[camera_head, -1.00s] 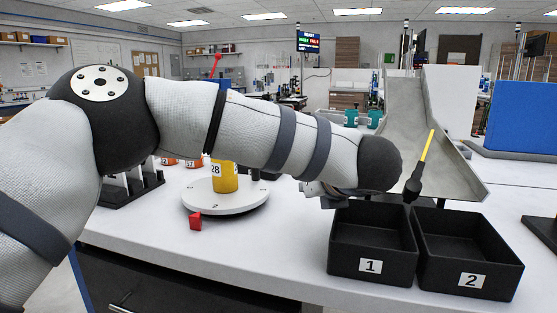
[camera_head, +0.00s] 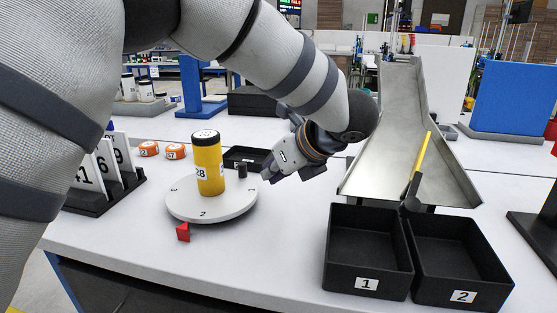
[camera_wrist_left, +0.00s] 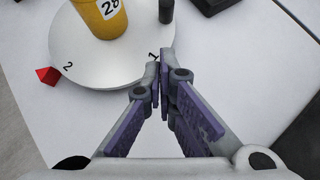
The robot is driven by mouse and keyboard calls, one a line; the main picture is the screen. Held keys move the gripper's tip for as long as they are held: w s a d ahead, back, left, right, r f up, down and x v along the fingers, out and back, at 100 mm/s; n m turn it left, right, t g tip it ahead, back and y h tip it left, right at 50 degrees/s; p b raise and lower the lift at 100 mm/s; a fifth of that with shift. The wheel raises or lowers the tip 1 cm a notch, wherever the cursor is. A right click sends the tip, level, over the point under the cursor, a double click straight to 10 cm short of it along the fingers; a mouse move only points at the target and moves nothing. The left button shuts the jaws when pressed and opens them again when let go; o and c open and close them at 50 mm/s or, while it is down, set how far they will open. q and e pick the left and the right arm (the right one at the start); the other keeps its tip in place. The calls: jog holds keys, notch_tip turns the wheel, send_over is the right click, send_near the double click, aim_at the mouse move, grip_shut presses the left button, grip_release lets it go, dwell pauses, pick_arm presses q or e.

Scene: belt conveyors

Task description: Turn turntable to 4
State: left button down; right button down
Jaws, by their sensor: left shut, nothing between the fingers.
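The white round turntable (camera_head: 212,208) stands on the table with a 2 on its front edge, close to the red pointer (camera_head: 183,232). A 3 shows at its left. A yellow canister (camera_head: 208,168) marked 28 and a short dark peg (camera_head: 242,171) stand on it. In the left wrist view, the turntable (camera_wrist_left: 100,65) shows a 1 near my fingertips and the 2 beside the red pointer (camera_wrist_left: 48,75). My left gripper (camera_head: 268,175) is shut and empty at the turntable's right edge, near the peg; whether it touches is unclear. My right gripper is not in view.
Two black bins, 1 (camera_head: 368,252) and 2 (camera_head: 460,258), stand at the front right below a metal chute (camera_head: 400,130). A black number rack (camera_head: 105,185) and orange jars (camera_head: 173,151) are at the left. A black tray (camera_head: 245,154) lies behind the turntable.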

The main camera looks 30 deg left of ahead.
aim_at(243, 178)
pick_arm(q)
jog(key=x, duration=0.4)
jog(key=shift+w, duration=0.15)
jog(key=shift+w+a+f, duration=0.1)
jog(key=shift+w+a, duration=0.2)
jog(key=shift+a, duration=0.35)
jog(key=shift+w+a, duration=0.3)
jog(key=shift+a, duration=0.4)
jog(key=shift+w+a+f, duration=0.1)
jog(key=shift+w+a, duration=0.25)
jog(key=shift+a, duration=0.3)
